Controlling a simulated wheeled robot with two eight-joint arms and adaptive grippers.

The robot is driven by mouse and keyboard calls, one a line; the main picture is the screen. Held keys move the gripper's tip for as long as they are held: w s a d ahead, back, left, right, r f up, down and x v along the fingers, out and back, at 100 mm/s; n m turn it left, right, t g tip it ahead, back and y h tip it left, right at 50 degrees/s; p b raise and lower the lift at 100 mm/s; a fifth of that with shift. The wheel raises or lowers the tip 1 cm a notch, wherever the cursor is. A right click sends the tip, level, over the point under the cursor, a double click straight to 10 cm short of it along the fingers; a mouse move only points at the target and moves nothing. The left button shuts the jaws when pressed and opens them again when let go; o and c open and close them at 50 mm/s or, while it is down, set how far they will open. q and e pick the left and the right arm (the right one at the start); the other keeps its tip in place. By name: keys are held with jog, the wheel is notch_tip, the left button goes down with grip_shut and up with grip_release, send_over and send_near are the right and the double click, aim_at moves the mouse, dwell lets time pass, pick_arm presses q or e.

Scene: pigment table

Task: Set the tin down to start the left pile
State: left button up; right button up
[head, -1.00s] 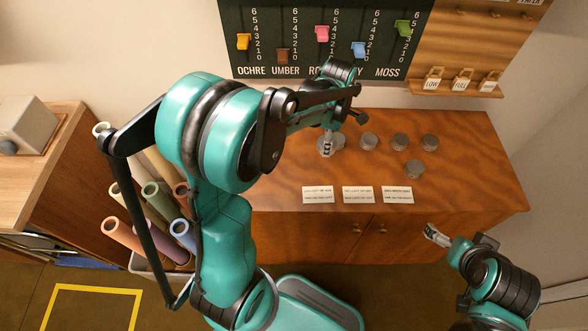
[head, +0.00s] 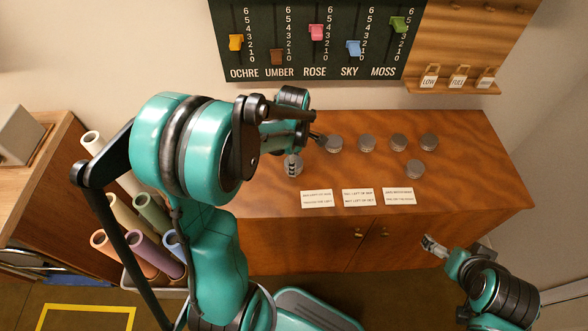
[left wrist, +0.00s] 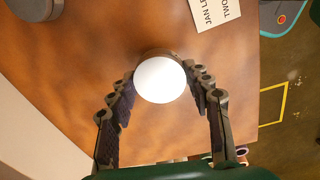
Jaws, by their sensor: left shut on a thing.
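The held tin (head: 294,170) is a small round grey can at the left part of the wooden cabinet top. In the left wrist view its round face (left wrist: 160,80) looks bright white between the two fingers. My left gripper (head: 292,158) is shut on it; the fingers lie on either side. Whether the tin touches the wood cannot be told. Other grey tins stand to the right: one nearest (head: 333,144), others along the back row (head: 366,143), and one in front (head: 414,168). My right gripper (head: 432,243) is off the cabinet's front right, its jaws too small to judge.
Three white text cards (head: 317,198) lie along the cabinet's front edge. The cabinet top (head: 470,185) is clear at the right. A board with coloured sliders (head: 318,60) and a shelf with tags (head: 455,85) are behind. Coloured rolls (head: 130,220) stand at the left.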

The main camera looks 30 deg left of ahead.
pick_arm(q)
jog(key=shift+f+b, duration=0.7)
jog(key=shift+f, duration=1.15)
jog(key=shift+f, duration=0.1)
jog(key=o, duration=1.2)
jog(key=shift+c, duration=0.2)
